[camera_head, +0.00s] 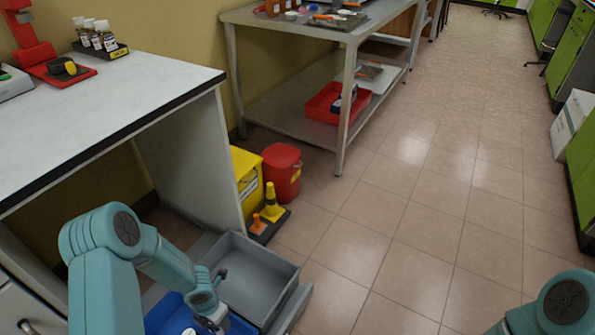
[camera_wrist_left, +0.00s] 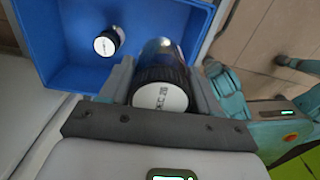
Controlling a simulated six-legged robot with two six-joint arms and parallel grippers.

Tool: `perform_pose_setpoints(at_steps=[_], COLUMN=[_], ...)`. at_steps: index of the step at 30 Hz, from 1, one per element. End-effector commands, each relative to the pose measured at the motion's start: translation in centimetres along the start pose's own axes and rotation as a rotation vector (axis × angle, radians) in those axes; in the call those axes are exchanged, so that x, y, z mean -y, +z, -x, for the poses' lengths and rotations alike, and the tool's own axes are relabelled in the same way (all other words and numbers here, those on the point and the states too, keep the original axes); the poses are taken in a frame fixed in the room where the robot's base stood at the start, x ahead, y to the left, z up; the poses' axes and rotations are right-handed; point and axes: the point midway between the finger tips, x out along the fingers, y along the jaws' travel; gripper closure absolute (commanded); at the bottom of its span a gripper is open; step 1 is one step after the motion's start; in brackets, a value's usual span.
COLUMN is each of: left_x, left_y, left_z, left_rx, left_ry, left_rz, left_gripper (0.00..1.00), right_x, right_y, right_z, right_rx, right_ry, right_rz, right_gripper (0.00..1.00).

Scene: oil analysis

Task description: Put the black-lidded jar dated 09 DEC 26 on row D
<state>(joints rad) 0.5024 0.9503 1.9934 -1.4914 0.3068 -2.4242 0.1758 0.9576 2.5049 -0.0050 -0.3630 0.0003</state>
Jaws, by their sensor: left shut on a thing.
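My left gripper (camera_wrist_left: 160,88) is shut on a black-lidded jar (camera_wrist_left: 160,97), seen lid-on in the left wrist view. The held jar is over or in the blue bin (camera_wrist_left: 72,72). A second dark-lidded jar (camera_wrist_left: 107,42) with a white lid label lies in that bin, apart from the held one. In the head view my left gripper (camera_head: 218,322) is low by the blue bin (camera_head: 165,318). My right gripper is out of view. No row D marking can be made out.
A grey bin (camera_head: 268,257) sits beside the blue one. A white bench (camera_head: 130,85) at left carries a black rack of bottles (camera_head: 115,53) and a red device (camera_head: 40,50). A yellow bin (camera_head: 247,180), red bucket (camera_head: 283,170) and cones (camera_head: 272,200) stand beyond. The tiled floor at right is clear.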

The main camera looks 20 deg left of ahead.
Motion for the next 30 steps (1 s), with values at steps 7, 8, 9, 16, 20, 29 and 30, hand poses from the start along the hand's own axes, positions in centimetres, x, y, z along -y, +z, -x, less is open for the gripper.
perform_pose_setpoints(at_steps=[7,8,9,16,20,29,30], left_x=[-1.9,-2.1,-2.5,-3.7,-3.3,-0.1,0.5], left_y=[2.4,2.8,3.4,7.5,9.2,12.1,12.4], left_z=[2.6,3.1,3.9,10.3,13.9,22.3,23.4], left_rx=[0.008,0.009,0.009,0.011,0.01,0.008,0.006], left_ry=[0.005,0.004,0.005,-0.001,-0.004,-0.009,-0.009], left_rz=[0.298,0.354,0.437,1.109,1.455,2.232,2.331], left_gripper=[0.75,0.75,0.75,0.75,0.75,0.75,0.75], right_x=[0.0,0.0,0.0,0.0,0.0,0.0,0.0], right_y=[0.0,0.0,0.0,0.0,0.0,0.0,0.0], right_z=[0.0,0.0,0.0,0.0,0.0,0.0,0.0], right_rx=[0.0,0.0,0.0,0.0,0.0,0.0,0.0], right_ry=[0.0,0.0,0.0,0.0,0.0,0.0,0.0], right_rz=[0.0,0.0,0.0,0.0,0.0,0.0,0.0], right_gripper=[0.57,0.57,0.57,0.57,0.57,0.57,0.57])
